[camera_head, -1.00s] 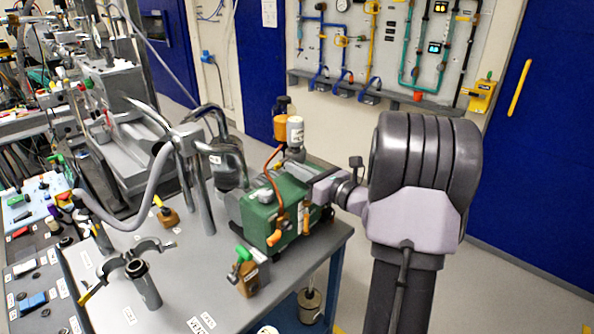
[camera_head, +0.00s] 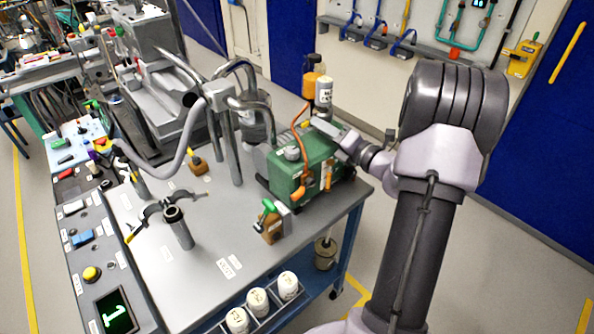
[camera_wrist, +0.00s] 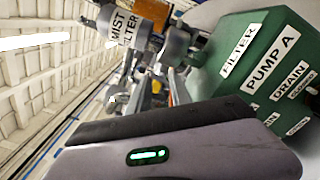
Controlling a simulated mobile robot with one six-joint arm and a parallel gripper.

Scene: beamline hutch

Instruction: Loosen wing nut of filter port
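The green pump (camera_head: 310,172) stands on the bench near its right edge. A grey round fitting (camera_head: 292,153) sits on its top. In the wrist view the pump (camera_wrist: 262,60) fills the upper right and bears labels reading FILTER, PUMP A and DRAIN. A grey cylindrical fitting (camera_wrist: 176,46) shows beside it; I cannot make out a wing nut. A white cylinder labelled MIST FILTER (camera_wrist: 122,24) is at the upper left, and the white cylinder (camera_head: 324,92) stands behind the pump. My gripper (camera_head: 328,128) is at the pump's back right, its fingers not clear enough to judge.
An open hinged clamp (camera_head: 163,208) and a grey upright tube (camera_head: 179,228) are on the bench. A brown block with a green handle (camera_head: 270,222) stands before the pump. White-capped containers (camera_head: 258,301) line the front. Bent metal pipes (camera_head: 215,120) rise left of the pump.

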